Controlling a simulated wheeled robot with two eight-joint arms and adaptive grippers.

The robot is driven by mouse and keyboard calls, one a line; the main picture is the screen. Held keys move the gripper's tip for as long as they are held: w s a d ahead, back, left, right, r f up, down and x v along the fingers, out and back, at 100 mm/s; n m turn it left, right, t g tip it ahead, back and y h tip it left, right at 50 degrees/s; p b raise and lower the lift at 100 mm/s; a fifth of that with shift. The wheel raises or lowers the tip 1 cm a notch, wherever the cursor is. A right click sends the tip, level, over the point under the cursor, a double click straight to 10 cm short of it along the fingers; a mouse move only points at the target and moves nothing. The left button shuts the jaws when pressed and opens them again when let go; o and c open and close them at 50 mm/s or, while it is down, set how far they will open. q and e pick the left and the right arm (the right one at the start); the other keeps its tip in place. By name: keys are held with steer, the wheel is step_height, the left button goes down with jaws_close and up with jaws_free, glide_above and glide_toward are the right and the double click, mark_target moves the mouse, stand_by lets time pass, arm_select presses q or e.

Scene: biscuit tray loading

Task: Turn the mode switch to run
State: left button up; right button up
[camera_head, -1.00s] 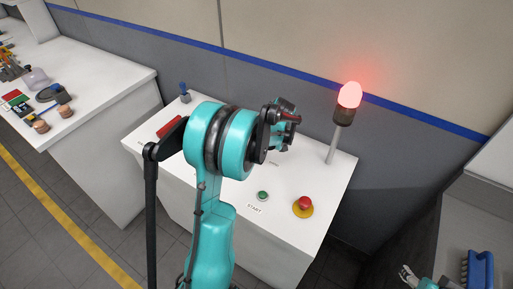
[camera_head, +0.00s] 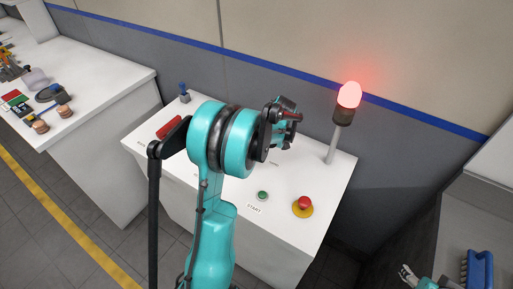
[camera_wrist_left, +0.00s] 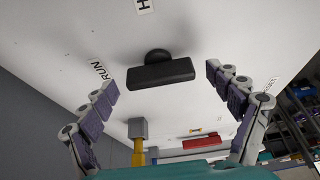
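The mode switch is a black knob with a bar-shaped handle (camera_wrist_left: 160,74) on the white panel in the left wrist view. The handle lies roughly crosswise. A RUN label (camera_wrist_left: 101,71) is to its left and another label (camera_wrist_left: 271,83), hard to read, is to its right. My left gripper (camera_wrist_left: 163,82) is open, with one finger on each side of the handle and a visible gap to both. In the head view my left gripper (camera_head: 286,122) is above the white console (camera_head: 310,240), and my arm hides the switch. My right gripper (camera_head: 407,274) shows small at the lower right.
A green START button (camera_head: 263,195) and a red mushroom button (camera_head: 304,203) sit on the console front. A lit red lamp (camera_head: 349,95) on a post stands behind. A red handle (camera_head: 170,126) and a blue-topped part (camera_head: 184,91) are at the left.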

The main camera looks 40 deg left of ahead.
arm_select(q)
steer(key=v, duration=1.2)
stand_by(0.3)
